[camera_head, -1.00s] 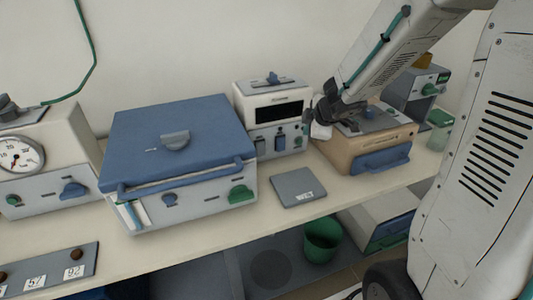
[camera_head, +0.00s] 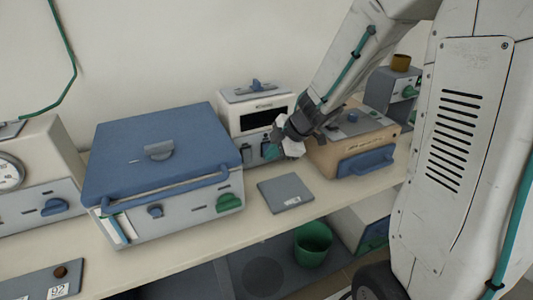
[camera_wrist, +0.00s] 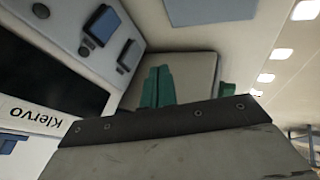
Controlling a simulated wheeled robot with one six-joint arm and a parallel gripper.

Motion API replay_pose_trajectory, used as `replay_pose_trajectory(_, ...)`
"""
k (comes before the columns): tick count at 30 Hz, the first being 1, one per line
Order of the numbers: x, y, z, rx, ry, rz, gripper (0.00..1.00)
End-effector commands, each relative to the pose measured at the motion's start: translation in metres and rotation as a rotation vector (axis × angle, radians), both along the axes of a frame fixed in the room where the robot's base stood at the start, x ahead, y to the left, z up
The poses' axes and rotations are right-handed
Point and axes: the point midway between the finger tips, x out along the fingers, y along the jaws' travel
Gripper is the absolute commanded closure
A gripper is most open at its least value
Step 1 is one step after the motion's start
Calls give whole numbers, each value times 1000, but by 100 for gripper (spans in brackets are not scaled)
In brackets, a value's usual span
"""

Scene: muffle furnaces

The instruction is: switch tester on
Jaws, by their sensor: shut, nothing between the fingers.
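The tester appears to be the white box (camera_head: 236,124) with a dark display (camera_head: 258,118), at the back of the bench in the head view. The wrist view shows a near panel marked "Klervo" (camera_wrist: 38,112), with a dark display (camera_wrist: 45,65).
A large blue-lidded box (camera_head: 160,190) stands left of the tester. A beige box with a blue handle (camera_head: 366,162) stands close on the right. A flat grey plate (camera_head: 285,193) lies on the bench in front. A green bin (camera_head: 313,243) is below.

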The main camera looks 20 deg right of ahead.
Motion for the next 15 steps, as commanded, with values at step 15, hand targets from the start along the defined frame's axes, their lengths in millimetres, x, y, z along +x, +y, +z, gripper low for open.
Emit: replay_pose_trajectory(15,55,29,-70,-1,0,0,100)
